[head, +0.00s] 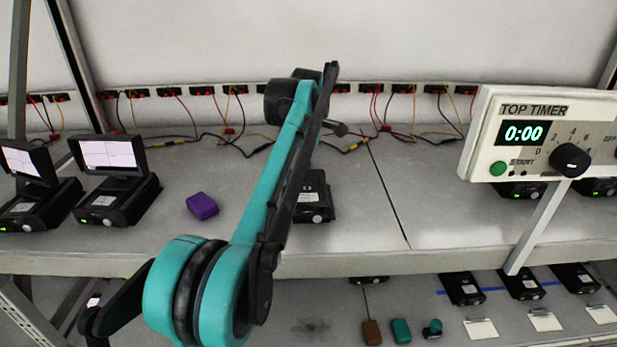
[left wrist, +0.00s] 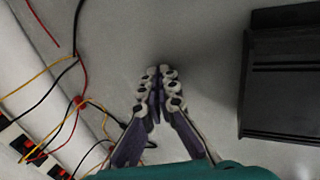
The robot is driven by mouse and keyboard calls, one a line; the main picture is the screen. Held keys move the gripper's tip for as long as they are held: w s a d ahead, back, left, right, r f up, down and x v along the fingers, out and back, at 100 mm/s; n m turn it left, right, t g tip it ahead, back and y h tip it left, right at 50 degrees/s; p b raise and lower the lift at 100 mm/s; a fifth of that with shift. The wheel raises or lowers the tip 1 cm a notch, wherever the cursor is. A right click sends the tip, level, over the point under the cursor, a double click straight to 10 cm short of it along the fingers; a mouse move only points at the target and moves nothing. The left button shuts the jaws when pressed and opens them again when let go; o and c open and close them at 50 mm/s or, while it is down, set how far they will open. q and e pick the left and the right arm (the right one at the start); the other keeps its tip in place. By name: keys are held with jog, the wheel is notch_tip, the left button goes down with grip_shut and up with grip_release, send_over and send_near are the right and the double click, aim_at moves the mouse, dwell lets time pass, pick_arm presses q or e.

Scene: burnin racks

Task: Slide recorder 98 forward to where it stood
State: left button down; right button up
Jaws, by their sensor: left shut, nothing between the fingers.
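A black recorder (head: 318,205) with a white label and a silver knob stands on the upper shelf, partly hidden behind my left arm. I cannot read a number on it. In the left wrist view a black ribbed device (left wrist: 282,80) lies to the right of my left gripper (left wrist: 157,78), clear of the fingers; it may be the same recorder. My left gripper is shut and empty over the grey shelf surface. In the head view its fingers are hidden behind my arm. My right gripper is not in view.
Two recorders with lit screens (head: 115,185) (head: 32,190) stand at the left. A purple block (head: 202,205) lies left of my arm. Wires (left wrist: 75,105) run along the back. A TOP TIMER box (head: 545,135) is at the right. More recorders (head: 462,289) sit on the lower shelf (head: 340,300).

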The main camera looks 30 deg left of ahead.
aim_at(307, 176)
pick_arm(q)
jog(key=shift+s+d+r, duration=0.15)
jog(key=shift+s, duration=0.3)
jog(key=shift+s+d, duration=0.2)
jog(key=shift+s, duration=0.05)
jog(key=shift+s+d+b, duration=0.25)
jog(key=shift+s+d, duration=0.45)
jog(key=shift+s, duration=0.45)
jog(key=shift+s+d+b, duration=0.3)
jog(key=shift+s+d, duration=0.4)
jog(key=shift+s, duration=0.5)
jog(key=shift+s+d+b, duration=0.25)
jog(key=shift+s+d, duration=0.45)
jog(key=shift+s, duration=0.45)
jog(key=r+p, duration=0.2)
jog(key=w+r+p, duration=0.1)
jog(key=r+p, duration=0.1)
jog(key=a+r+p, duration=0.1)
jog(key=r+p, duration=0.1)
jog(key=r, duration=0.1)
jog(key=shift+w+r, duration=0.1)
jog(key=shift+w, duration=0.1)
jog(key=shift+d+f, duration=0.1)
jog(key=shift+f, duration=0.1)
